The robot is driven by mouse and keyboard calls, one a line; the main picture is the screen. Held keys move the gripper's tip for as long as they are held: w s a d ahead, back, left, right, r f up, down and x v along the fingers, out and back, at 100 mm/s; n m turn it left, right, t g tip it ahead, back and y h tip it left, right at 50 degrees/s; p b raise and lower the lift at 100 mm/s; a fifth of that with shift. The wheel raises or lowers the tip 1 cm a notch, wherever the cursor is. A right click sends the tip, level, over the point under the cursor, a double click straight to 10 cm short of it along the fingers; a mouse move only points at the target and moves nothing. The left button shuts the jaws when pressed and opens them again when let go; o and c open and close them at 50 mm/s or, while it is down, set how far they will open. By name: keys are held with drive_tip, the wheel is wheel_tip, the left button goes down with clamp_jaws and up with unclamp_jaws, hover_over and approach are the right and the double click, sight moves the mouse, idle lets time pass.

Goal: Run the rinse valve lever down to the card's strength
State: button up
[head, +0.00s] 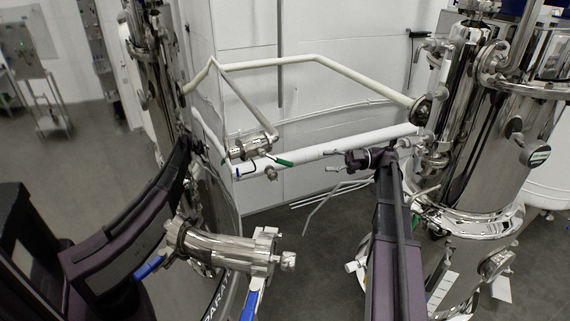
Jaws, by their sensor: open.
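My gripper (332,160) is at the centre of the head view, at the end of my dark arm, with its two small grey fingers apart and pointing left. Nothing shows between them. A green-handled lever (284,162) is left of the gripper, apart from it, on a small steel valve (250,146) by a thick white pipe. Two blue-handled levers, one at the bottom (250,299) and one further left (149,267), sit on a larger steel valve (225,250). I cannot tell which is the rinse valve lever. A white card (441,291) with dark marks shows low right, too small to read.
A large polished tank (500,150) stands right, and another steel vessel (155,75) left. The white pipe (345,141) spans between them, with a thinner cream pipe (330,66) above. Thin rods (325,195) lie below. Grey floor (290,222) is open at the centre.

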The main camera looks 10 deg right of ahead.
sight(290, 163)
drive_tip(key=a, duration=0.4)
drive_tip(key=w+a, duration=0.1)
drive_tip(key=a, duration=0.4)
drive_tip(key=w+a, duration=0.1)
drive_tip(key=a, duration=0.3)
drive_tip(key=shift+a, duration=0.35)
